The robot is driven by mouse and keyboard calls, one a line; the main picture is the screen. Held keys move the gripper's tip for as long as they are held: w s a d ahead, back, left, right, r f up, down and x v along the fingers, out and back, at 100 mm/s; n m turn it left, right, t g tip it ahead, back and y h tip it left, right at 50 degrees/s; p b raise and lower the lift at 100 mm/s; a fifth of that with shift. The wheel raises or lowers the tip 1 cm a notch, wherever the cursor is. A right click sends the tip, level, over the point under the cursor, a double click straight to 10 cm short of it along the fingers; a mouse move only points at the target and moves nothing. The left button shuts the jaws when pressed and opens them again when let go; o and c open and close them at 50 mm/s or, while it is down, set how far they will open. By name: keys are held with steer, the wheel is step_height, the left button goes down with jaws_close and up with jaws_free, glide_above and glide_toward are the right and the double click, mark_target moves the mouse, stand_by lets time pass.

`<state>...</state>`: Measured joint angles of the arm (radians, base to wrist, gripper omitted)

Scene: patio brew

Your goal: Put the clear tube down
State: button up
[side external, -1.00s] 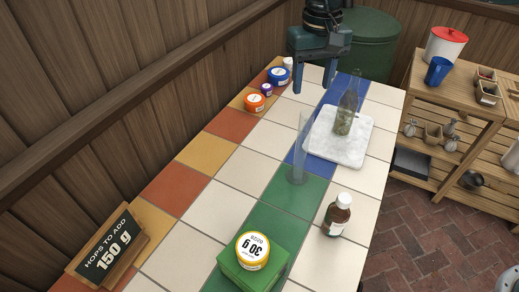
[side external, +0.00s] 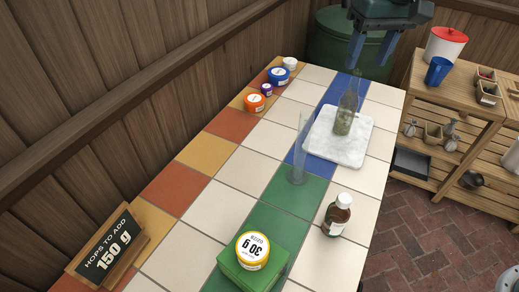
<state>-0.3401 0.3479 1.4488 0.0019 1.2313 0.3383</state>
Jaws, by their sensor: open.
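The clear tube (side external: 301,150) stands upright on the tiled table, its base at the border of the blue and green tiles. It is see-through and its outline is faint. My gripper (side external: 371,66) is at the top of the side external view, above and behind the clear tube and apart from it. Its two fingers point down, spread apart with nothing between them, near the neck of a glass bottle (side external: 345,118) that stands on a white marble slab (side external: 358,147).
Several small tubs, one orange (side external: 255,103), line the wall side. A "150 g" sign (side external: 110,251) stands front left. White tiles between are clear.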

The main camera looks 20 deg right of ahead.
steer(key=s+d+r+t, duration=0.1)
steer(key=s+d+r, duration=0.1)
steer(key=s+d, duration=0.45)
steer(key=s+d+r+t, duration=0.1)
steer(key=s+d+r, duration=0.2)
steer(key=s+d, duration=0.35)
steer(key=s+d+f+t, duration=0.1)
steer(key=s+f, duration=0.2)
steer(key=s, duration=0.4)
steer(key=s+d+f+t, duration=0.1)
steer(key=s+d+f, duration=0.1)
steer(key=s, duration=0.6)
steer(key=shift+f, duration=0.5)
steer(key=shift+o, duration=0.4)
steer(key=shift+d, duration=0.1)
